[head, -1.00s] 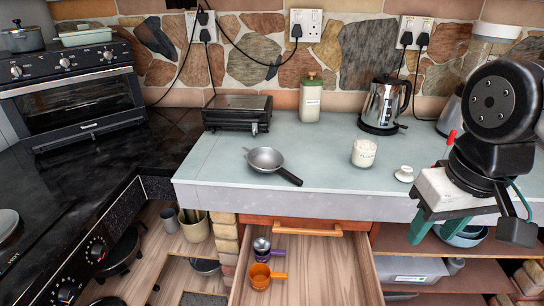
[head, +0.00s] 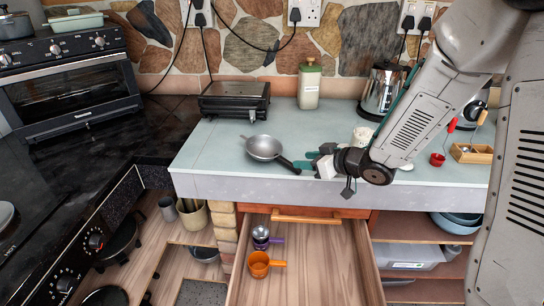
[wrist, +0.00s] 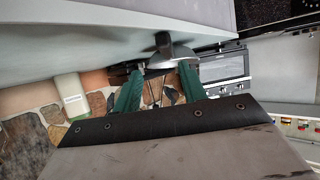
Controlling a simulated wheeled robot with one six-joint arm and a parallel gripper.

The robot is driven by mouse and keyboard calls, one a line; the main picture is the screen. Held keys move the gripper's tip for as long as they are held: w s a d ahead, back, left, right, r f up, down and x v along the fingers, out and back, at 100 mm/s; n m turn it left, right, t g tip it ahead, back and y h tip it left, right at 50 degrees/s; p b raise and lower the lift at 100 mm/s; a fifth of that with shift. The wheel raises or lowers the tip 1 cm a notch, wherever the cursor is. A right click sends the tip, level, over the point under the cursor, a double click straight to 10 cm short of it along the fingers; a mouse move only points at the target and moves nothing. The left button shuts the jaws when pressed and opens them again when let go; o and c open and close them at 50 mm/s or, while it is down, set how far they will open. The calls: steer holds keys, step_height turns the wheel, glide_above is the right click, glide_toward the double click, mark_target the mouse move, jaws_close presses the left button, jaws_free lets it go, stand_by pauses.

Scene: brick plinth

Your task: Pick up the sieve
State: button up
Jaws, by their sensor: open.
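The sieve (head: 263,147) is a grey metal bowl with a black handle. It lies on the pale counter, its handle pointing right and toward the front edge. My gripper (head: 308,162) is low over the counter, just right of the handle's end, with its green fingers pointing left toward it. In the wrist view the sieve (wrist: 178,53) shows ahead of my gripper (wrist: 160,70), whose fingers are apart with the dark handle end in line with the gap. The handle does not look gripped; the exact distance is hard to tell.
A white jar (head: 362,136) stands partly behind my arm. A black grill (head: 235,100), a green-lidded bottle (head: 309,86) and a kettle (head: 381,91) stand at the back. Below, an open drawer (head: 300,270) holds an orange pot (head: 260,264). Counter left of the sieve is clear.

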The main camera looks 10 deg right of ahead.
mark_target(286, 160)
steer(key=shift+a+f+y, duration=0.4)
steer(key=shift+a+f, duration=0.05)
steer(key=shift+a, duration=0.35)
steer(key=x, duration=0.7)
steer(key=shift+w+a+r, duration=0.1)
steer(key=shift+w+r, duration=0.05)
jaws_close()
